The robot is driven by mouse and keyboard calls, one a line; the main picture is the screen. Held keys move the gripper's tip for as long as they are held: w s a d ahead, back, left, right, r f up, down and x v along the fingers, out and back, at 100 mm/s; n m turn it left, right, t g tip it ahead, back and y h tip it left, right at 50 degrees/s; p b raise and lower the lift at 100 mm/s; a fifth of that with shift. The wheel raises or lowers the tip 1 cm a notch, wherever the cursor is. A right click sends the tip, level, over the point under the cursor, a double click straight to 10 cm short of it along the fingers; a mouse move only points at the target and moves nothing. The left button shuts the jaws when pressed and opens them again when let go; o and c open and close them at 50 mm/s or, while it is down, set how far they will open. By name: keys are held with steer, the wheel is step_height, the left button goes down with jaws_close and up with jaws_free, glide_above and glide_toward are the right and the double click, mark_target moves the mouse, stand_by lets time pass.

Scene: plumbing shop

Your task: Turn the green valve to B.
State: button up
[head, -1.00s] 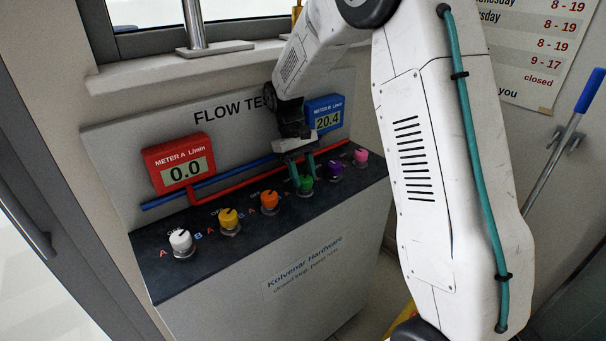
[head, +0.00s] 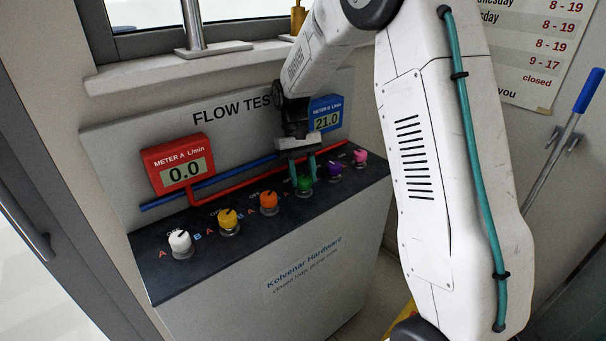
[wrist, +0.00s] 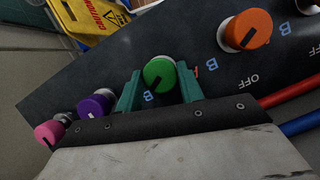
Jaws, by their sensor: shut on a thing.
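The green valve (head: 305,184) is a round knob on the dark top of the test bench. In the wrist view the green valve (wrist: 159,72) has a dark pointer line directed at the lower left, toward the blue B (wrist: 148,97). My gripper (head: 303,171) reaches down over it, with a teal finger on each side. In the wrist view my gripper (wrist: 160,88) is shut on the knob. Part of the valve's base and scale is hidden. The blue meter (head: 326,117) reads 21.0; the red meter A (head: 178,165) reads 0.0.
The orange valve (head: 269,203) and purple valve (head: 334,172) flank the green one closely. Pink (head: 360,157), yellow (head: 228,219) and white (head: 180,242) valves stand in the same row. Red and blue pipes run along the panel behind.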

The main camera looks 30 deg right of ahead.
mark_target(306, 181)
steer(key=o, duration=1)
steer(key=shift+r, duration=0.1)
steer(key=shift+r, duration=0.25)
step_height(306, 181, up, 3)
steer(key=shift+w+f, duration=0.1)
steer(key=shift+f, duration=0.1)
steer(key=shift+s+r, duration=0.3)
steer(key=shift+s, duration=0.6)
steer(key=s, duration=0.4)
steer(key=s+a, duration=0.1)
steer(key=s, duration=0.4)
steer(key=s+r, duration=0.1)
steer(key=s, duration=0.4)
steer(key=shift+s+a+r, duration=0.1)
steer(key=shift+s+a, duration=0.05)
steer(key=shift+a, duration=0.15)
steer(key=shift+s+a+r+n+t, duration=0.15)
steer(key=shift+s+a+r+t, duration=0.35)
steer(key=shift+s+r+t, duration=1.45)
steer(key=shift+s+a+r+n+t, duration=0.1)
steer(key=shift+s+a+r, duration=0.7)
steer(key=shift+s, duration=2.55)
steer(key=shift+s+a+r+n+t, duration=0.2)
steer(key=shift+s+r+t, duration=0.75)
steer(key=shift+s+r, duration=1.3)
